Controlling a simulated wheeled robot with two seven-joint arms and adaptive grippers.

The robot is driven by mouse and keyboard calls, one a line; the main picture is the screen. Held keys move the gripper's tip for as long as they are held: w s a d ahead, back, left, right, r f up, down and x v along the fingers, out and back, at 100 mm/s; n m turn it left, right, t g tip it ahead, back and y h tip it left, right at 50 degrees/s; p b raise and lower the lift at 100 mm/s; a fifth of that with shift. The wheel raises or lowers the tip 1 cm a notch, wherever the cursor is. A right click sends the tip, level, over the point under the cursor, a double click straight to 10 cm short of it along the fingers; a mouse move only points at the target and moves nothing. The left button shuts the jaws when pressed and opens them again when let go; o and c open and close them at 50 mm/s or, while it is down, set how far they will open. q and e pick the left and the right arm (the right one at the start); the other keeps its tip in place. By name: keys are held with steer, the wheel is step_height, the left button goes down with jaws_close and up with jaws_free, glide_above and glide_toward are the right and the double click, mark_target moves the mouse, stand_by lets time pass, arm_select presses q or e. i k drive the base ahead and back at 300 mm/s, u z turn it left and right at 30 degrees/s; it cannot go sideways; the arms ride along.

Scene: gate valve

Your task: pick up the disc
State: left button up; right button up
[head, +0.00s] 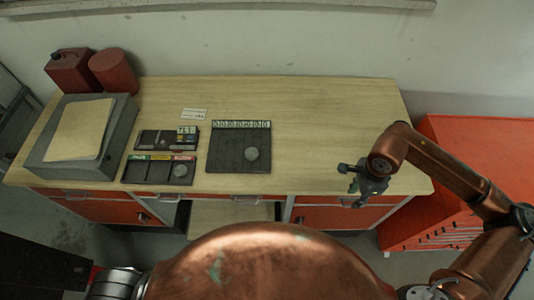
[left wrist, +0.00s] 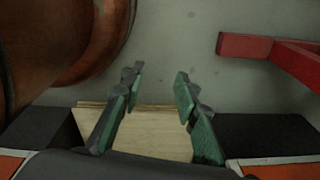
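A round grey disc (head: 251,154) lies on a dark slotted tray (head: 226,160) near the middle of the table. Another round grey piece (head: 180,170) sits at the right end of a smaller dark tray (head: 150,181) with coloured labels. I cannot tell from the frames which one is the task's disc. My right gripper (head: 347,185) is open and empty over the table's right front part, well to the right of both. My left gripper (left wrist: 156,82) is open and empty in the left wrist view; no disc shows there. The head view does not show its fingers.
The wooden table (head: 320,125) is clear on its right side. A grey box (head: 117,140), a red canister (head: 72,72) and a red cylinder (head: 113,73) stand at the left. A dark case (head: 155,140) lies behind the labelled tray. An orange cabinet (head: 480,150) stands at right.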

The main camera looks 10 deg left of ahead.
mark_target(251, 154)
steer(key=z, duration=1.3)
steer(key=i, duration=0.95)
steer(key=u, duration=3.7)
